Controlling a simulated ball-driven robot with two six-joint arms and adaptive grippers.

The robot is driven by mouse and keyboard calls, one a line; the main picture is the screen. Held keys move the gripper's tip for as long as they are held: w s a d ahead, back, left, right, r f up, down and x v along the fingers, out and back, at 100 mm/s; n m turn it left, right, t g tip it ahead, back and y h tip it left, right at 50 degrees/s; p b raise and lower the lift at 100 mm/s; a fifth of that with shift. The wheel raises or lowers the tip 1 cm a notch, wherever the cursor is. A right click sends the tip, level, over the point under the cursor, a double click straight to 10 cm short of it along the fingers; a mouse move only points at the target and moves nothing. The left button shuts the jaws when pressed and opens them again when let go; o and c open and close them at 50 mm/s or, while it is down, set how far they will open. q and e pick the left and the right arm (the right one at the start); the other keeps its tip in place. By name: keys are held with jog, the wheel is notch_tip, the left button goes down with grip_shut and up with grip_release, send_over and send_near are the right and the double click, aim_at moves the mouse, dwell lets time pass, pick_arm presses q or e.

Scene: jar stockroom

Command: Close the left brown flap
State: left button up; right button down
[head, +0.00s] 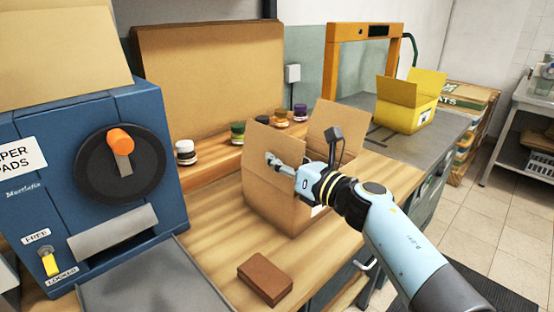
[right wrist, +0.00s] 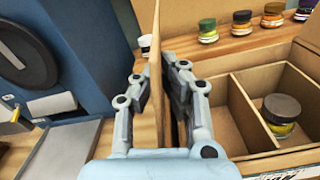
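The brown box (head: 280,199) stands on the wooden bench, open at the top. Its left brown flap (head: 262,140) stands upright; in the right wrist view the flap (right wrist: 156,70) shows edge-on. My right gripper (head: 276,162) reaches in from the right across the box. In the right wrist view its fingers (right wrist: 157,90) lie on both sides of the flap and appear to press on it. The right brown flap (head: 330,122) is also raised. In the right wrist view, the box has dividers and a dark-lidded jar (right wrist: 281,115) in one compartment. My left gripper is not in view.
A blue machine (head: 150,200) stands at the left with a grey tray (head: 150,285) before it. A brown block (head: 265,279) lies in front of the box. Several jars (head: 238,132) line the shelf behind. A yellow box (head: 405,117) stands farther right.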

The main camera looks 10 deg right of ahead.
jog(key=c, duration=1.5)
grip_release()
jog(key=shift+s+d, duration=0.25)
jog(key=shift+s, duration=0.05)
jog(key=v, duration=1.1)
jog(key=shift+s, duration=0.1)
